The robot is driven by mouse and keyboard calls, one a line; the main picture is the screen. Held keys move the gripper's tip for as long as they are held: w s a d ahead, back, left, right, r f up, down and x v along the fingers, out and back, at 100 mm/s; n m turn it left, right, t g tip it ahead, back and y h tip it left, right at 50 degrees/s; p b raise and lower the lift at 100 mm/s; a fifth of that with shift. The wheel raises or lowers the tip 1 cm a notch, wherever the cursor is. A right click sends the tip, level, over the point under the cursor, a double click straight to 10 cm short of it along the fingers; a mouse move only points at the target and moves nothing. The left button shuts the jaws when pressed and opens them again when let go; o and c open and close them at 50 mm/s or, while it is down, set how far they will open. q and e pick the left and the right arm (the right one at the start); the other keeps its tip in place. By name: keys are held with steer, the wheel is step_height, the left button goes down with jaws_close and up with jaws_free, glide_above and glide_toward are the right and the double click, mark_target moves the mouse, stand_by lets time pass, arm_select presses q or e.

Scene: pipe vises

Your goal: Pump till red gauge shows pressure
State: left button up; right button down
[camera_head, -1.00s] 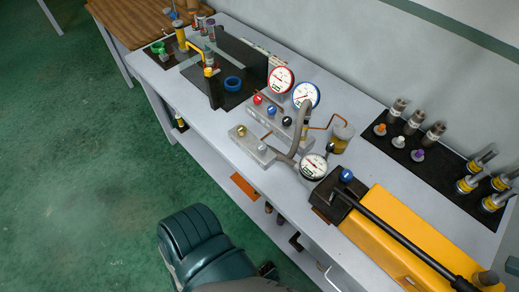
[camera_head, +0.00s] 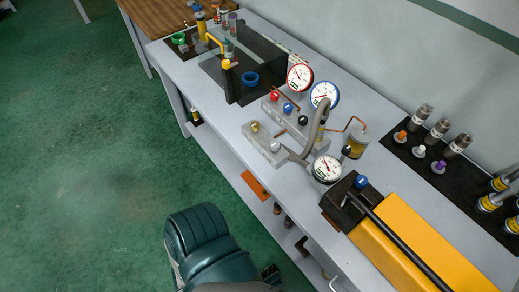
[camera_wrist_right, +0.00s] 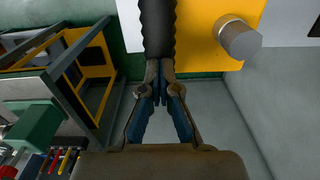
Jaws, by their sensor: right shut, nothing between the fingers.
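The red-rimmed gauge (camera_head: 300,77) stands on the bench beside the blue-rimmed gauge (camera_head: 324,94); its reading is too small to tell. A black-rimmed gauge (camera_head: 327,169) stands by the pump. The yellow pump (camera_head: 425,243) has a long black handle (camera_head: 397,246), which runs off the bottom of the head view. In the right wrist view the handle's ribbed grip (camera_wrist_right: 158,28) points down toward my right gripper (camera_wrist_right: 160,72). The gripper is shut and empty, its tips at or close to the grip's end; contact is unclear. My left gripper is not in view.
A metal block with red, blue and black knobs (camera_head: 288,108) and a hose (camera_head: 318,125) sit left of the pump. Several fittings stand on a black mat (camera_head: 415,152) at the back right. A blue ring (camera_head: 250,79) lies farther left. Green floor is open in front.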

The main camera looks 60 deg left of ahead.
steer(key=shift+f, duration=0.2)
steer(key=r+p, duration=0.1)
steer(key=r, duration=0.1)
steer(key=r+p, duration=0.2)
steer(key=r, duration=0.1)
steer(key=r+p, duration=0.2)
steer(key=shift+a+r, duration=0.25)
steer(key=shift+a, duration=0.1)
arm_select(q)
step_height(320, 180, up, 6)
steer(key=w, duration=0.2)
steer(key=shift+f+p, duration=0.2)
steer(key=shift+p, duration=0.15)
arm_select(e)
steer(key=shift+a+r, duration=0.15)
steer(key=shift+r, duration=0.1)
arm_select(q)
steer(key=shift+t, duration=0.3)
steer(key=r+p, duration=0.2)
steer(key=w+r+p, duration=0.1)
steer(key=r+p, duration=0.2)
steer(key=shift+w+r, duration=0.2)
arm_select(e)
step_height(320, 180, up, 7)
steer(key=a, duration=0.2)
steer(key=shift+r, duration=0.15)
